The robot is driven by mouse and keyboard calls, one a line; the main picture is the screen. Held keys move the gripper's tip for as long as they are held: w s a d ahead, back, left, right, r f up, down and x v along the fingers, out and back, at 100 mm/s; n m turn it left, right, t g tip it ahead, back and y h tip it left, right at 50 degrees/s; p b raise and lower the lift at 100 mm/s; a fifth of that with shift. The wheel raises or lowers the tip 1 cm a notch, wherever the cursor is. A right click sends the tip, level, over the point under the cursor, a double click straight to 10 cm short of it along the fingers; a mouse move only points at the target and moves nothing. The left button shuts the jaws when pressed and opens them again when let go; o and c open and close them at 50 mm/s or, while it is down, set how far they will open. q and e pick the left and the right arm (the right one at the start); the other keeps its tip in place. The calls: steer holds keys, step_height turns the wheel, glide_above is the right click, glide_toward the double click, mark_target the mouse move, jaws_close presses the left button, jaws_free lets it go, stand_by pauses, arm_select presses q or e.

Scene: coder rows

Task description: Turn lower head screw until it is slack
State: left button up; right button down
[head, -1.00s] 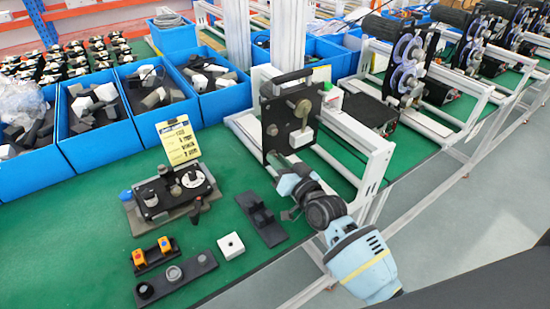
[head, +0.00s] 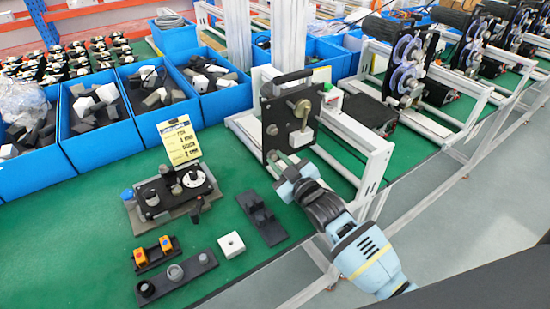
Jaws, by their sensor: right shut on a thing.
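The coder head is an upright black plate (head: 268,118) with a top handle, a brass-coloured arm and a white block, on a white frame. One dark round knob (head: 272,130) shows on the plate's left side. My right gripper (head: 281,165) comes in from the lower right and is at the plate's lower edge. It is shut on the lower head screw, which its fingers hide. I cannot see whether the screw is tight or slack. My left gripper is not in view.
A black fixture with a yellow card (head: 180,140) stands left on the green table. A white cube (head: 231,245), a black bracket (head: 262,220) and black holders (head: 178,278) lie in front. Blue bins (head: 98,148) line the back. White rails (head: 350,140) run right of the plate.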

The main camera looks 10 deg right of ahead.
steer(key=c, duration=1.4)
jaws_free()
steer(key=shift+c, duration=0.2)
steer(key=shift+f, duration=0.1)
steer(key=m, duration=0.5)
steer(key=shift+d+m, duration=0.1)
steer(key=shift+m, duration=0.2)
steer(key=m, duration=0.4)
steer(key=shift+c, duration=0.4)
